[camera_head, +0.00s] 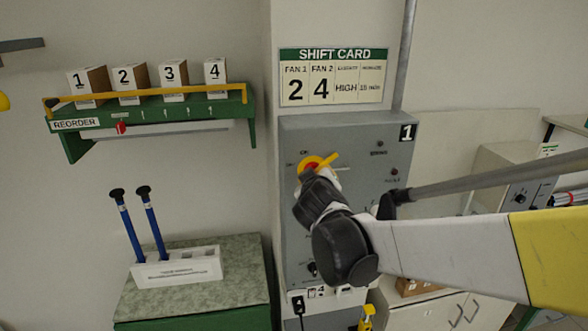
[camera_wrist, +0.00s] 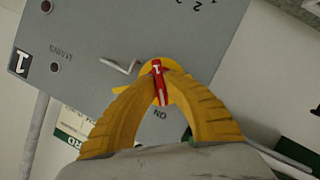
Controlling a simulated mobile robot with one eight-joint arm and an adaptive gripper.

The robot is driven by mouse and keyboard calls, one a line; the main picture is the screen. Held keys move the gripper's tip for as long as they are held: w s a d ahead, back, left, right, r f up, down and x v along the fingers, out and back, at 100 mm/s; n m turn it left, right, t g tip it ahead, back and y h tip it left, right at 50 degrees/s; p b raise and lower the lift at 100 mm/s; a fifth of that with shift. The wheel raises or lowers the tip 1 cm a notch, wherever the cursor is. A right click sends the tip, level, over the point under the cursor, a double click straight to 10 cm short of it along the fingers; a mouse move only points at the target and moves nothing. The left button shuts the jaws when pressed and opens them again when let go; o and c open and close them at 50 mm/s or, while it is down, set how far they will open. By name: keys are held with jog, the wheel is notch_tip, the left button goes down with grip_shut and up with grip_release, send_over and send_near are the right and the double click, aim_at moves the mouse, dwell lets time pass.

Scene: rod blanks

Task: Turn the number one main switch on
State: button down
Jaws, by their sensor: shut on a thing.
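The grey panel (camera_head: 375,150) with a black number 1 plate (camera_head: 407,132) carries the main switch, a red handle (camera_head: 311,166) on a yellow disc. In the wrist view the red handle (camera_wrist: 161,92) lies between the two yellow fingers of my gripper (camera_wrist: 158,74), which are shut on it. The handle lies roughly in line with the upside-down ON label (camera_wrist: 161,113). The number 1 plate (camera_wrist: 22,62) also shows there. In the head view my gripper (camera_head: 320,165) is at the switch, and my wrist hides part of the panel below it.
A shift card (camera_head: 333,76) hangs above the panel. A green shelf (camera_head: 150,118) with numbered boxes is at the left, above a cabinet (camera_head: 190,285) with a white rack (camera_head: 178,267) and blue rods. A bent metal piece (camera_wrist: 120,66) sticks out beside the switch.

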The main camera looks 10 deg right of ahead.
jog(key=shift+r+m+y, duration=0.1)
jog(key=shift+m+y, duration=0.2)
jog(key=shift+m, duration=0.1)
dwell(0.3)
jog(key=c, duration=1.5)
grip_release()
jog(key=shift+w, duration=0.1)
jog(key=v, duration=1.2)
jog(key=shift+c, duration=0.4)
